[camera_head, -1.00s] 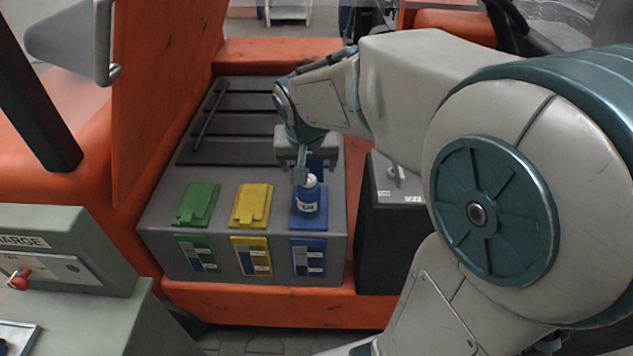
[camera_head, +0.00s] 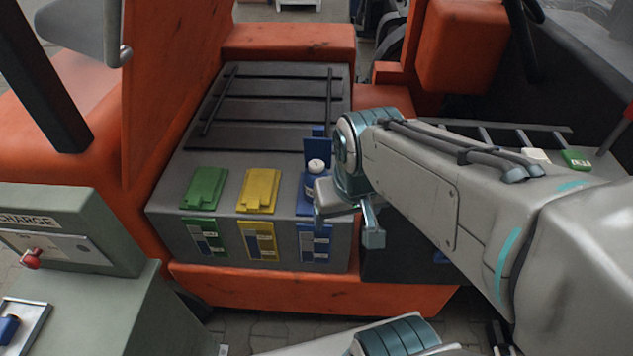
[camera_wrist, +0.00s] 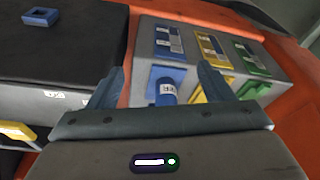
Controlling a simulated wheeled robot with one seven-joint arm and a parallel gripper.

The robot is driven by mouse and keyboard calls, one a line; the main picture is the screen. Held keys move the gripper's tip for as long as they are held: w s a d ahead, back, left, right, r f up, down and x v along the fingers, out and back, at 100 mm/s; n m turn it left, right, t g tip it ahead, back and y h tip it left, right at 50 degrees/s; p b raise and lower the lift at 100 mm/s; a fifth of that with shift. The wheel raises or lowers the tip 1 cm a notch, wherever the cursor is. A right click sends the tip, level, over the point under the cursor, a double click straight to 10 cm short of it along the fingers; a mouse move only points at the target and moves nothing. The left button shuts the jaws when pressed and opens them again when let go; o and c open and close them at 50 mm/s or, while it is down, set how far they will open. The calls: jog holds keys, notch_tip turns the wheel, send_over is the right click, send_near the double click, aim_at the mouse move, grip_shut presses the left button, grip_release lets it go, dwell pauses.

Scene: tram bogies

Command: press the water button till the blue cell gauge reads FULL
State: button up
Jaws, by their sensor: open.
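The blue cell has a raised blue flap (camera_head: 317,148) and a blue cylinder (camera_head: 315,182) with a white top standing in front of it. Which part is the water button I cannot tell for sure. The blue gauge (camera_head: 314,243) is on the front face below; its level and lettering are too small to read. It also shows in the wrist view (camera_wrist: 168,42). My gripper (camera_head: 346,218) is open and empty, just right of the cylinder. In the wrist view the cylinder appears between the fingers (camera_wrist: 163,86).
Closed green (camera_head: 205,188) and yellow (camera_head: 258,190) lids sit left of the blue cell. A black box (camera_wrist: 65,50) with a blue piece (camera_wrist: 40,17) on it stands beside the battery. The grey charge cabinet (camera_head: 70,240) is at left, the orange panel (camera_head: 165,110) behind it.

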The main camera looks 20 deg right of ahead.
grip_shut()
dwell(1.5)
